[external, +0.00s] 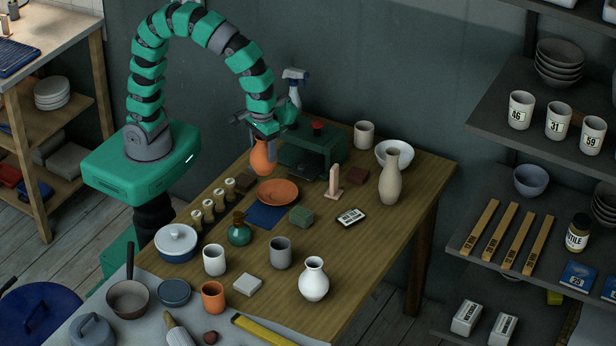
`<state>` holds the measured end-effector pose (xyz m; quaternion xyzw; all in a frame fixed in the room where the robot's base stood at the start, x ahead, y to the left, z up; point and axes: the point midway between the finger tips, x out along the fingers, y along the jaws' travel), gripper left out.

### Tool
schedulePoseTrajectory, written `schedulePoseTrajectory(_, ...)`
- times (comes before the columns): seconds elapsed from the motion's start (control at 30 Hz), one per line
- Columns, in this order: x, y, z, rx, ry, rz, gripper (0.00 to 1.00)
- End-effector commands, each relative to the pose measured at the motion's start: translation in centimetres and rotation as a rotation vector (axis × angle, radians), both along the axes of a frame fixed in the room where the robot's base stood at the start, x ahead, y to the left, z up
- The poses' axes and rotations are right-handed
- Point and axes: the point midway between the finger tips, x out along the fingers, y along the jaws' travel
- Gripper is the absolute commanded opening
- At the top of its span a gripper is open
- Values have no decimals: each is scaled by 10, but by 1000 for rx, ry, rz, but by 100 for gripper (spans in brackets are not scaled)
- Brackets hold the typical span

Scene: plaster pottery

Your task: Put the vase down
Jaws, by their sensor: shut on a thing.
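My gripper (262,133) is at the end of the green arm, above the back left part of the wooden table. It is shut on an orange terracotta vase (263,158). The vase hangs upright, and its neck is hidden by the fingers. Its lower end is just above or behind the orange saucer (278,191) in this view; I cannot tell how high it is over the table. A white vase (313,280) and a tall beige vase (390,178) stand on the wooden table (345,245).
A blue mat (265,215) lies beside the saucer. A dark green machine (308,150) stands behind my gripper, with a spray bottle (294,88) near it. A green bottle (239,232) and a green block (302,216) stand close by.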

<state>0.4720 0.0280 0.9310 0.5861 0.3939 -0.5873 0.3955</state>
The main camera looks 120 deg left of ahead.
Motion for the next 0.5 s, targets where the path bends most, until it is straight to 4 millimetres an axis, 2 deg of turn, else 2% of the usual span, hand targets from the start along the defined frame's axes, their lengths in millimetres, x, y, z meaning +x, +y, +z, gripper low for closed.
schedulePoseTrajectory(0.03, -16, 2, -5, 0, 4, 1, 39)
schedulePoseTrajectory(0.3, -84, 7, -26, 1, 3, -4, 39)
schedulePoseTrajectory(0.5, -118, 9, -38, 2, 0, -6, 39)
